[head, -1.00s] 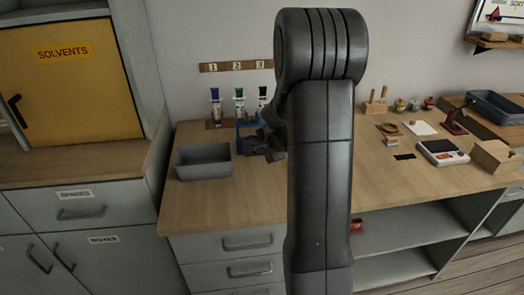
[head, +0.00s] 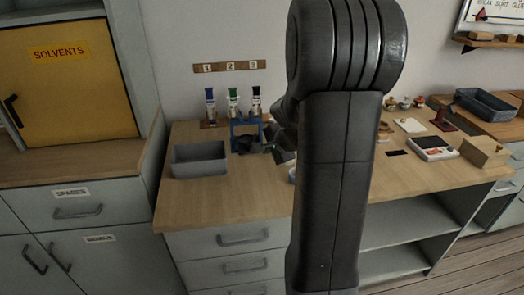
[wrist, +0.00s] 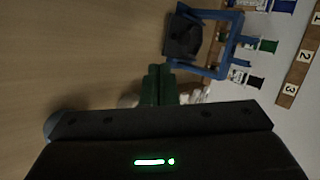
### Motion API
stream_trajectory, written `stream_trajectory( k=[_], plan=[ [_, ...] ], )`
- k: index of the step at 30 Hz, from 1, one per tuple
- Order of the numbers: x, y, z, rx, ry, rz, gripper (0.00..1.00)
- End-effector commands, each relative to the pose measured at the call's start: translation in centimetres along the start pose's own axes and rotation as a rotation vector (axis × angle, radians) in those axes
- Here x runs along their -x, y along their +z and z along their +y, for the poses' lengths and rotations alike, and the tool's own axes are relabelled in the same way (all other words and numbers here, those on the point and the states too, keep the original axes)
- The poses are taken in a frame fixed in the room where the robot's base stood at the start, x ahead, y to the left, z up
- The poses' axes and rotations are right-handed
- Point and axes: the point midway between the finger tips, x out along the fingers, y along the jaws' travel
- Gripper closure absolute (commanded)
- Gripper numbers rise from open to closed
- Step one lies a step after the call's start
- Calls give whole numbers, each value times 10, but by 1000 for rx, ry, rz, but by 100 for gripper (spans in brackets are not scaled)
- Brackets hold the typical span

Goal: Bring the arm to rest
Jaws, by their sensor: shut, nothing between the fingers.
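My gripper (head: 284,150) is partly hidden behind my arm in the head view, just right of the blue rack. In the wrist view its fingers (wrist: 158,82) are together with nothing between them, over the wooden counter. My arm stands bent upright in the middle of the head view.
The blue rack (head: 236,127) stands by several markers beneath a numbered strip (head: 228,67). A dark object (wrist: 183,38) sits at the rack. A grey bin (head: 200,168) is left of it. A scale (head: 434,149) and a box (head: 484,153) stand right. Bare counter lies in front.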

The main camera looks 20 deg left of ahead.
Motion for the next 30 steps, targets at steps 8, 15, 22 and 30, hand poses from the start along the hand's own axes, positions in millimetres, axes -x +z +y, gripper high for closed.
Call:
stream_trajectory(
  k=[8,15,22,30],
  plan=[
    [38,0,0,0,-1,1,100],
    [45,0,0,0,1,-1,100],
    [45,0,0,0,1,-1,100],
    [25,1,2,0,3,-2,100]
  ],
)
